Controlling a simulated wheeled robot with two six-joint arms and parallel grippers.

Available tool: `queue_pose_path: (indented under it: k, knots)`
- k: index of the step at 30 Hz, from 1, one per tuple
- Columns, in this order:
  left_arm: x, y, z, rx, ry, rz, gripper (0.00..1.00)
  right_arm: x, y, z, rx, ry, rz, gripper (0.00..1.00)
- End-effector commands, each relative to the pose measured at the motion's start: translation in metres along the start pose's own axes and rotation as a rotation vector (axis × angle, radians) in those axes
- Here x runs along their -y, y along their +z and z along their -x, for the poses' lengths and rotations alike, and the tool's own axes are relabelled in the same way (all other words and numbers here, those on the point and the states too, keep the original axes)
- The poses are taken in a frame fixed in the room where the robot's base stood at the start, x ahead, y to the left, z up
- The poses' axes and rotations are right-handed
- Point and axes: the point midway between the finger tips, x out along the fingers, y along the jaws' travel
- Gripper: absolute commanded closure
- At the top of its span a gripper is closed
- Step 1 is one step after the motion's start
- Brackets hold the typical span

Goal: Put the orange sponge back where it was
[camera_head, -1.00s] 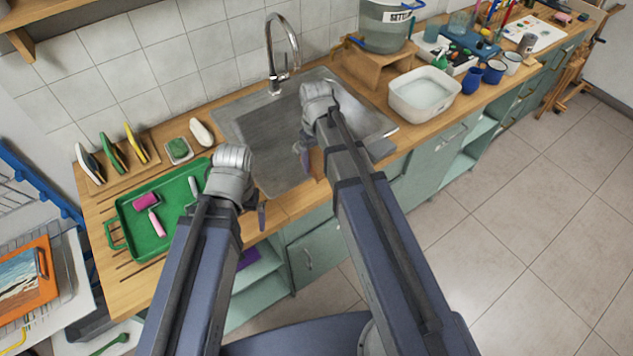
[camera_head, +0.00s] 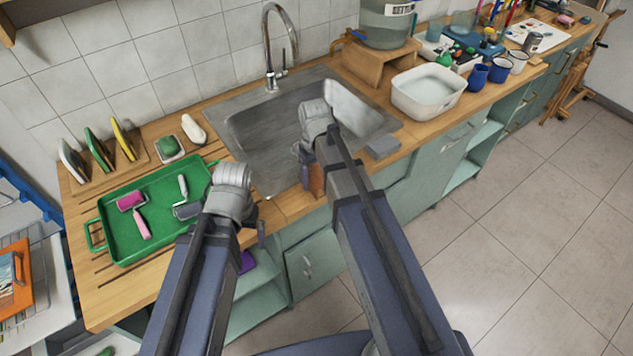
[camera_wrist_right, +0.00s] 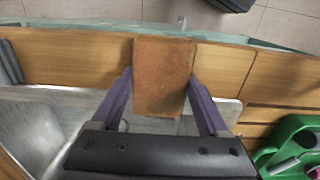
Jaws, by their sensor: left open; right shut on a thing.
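The orange sponge (camera_wrist_right: 163,75), a brownish-orange block, is held between the two purple fingers of my right gripper (camera_wrist_right: 161,88) in the right wrist view. In the head view the sponge (camera_head: 316,180) shows partly behind my right arm, near the front edge of the sink (camera_head: 262,135). My right gripper (camera_head: 307,165) is shut on it. My left gripper (camera_head: 262,232) is open by the counter's front edge, right of the green tray; its fingers are mostly hidden by my left arm.
The green tray (camera_head: 112,222) holds rollers. Left behind it, a wooden rack (camera_head: 140,160) holds several upright sponges, with a dish holding a green scrubber (camera_head: 168,147) beside it. A grey block (camera_head: 383,147) lies at the sink's right front corner. A white basin (camera_head: 428,103) stands further right.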

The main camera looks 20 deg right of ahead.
Motion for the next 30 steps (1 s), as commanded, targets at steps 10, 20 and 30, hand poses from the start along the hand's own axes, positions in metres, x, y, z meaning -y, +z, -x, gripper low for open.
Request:
queue_pose_path:
  k: [10,20,30]
  knots:
    - [-0.0003,-0.0002,-0.0032,0.0,0.0,0.0,0.0,0.0,-0.0001,-0.0032,0.0,0.0,0.0,0.66]
    - [-0.0007,-0.0004,-0.0066,0.0,0.0,0.0,0.0,0.0,-0.0002,-0.0067,0.0,0.0,0.0,0.06]
    - [-0.0005,-0.0003,-0.0057,0.0,0.0,0.0,0.0,0.0,-0.0002,-0.0057,0.0,0.0,0.0,0.0]
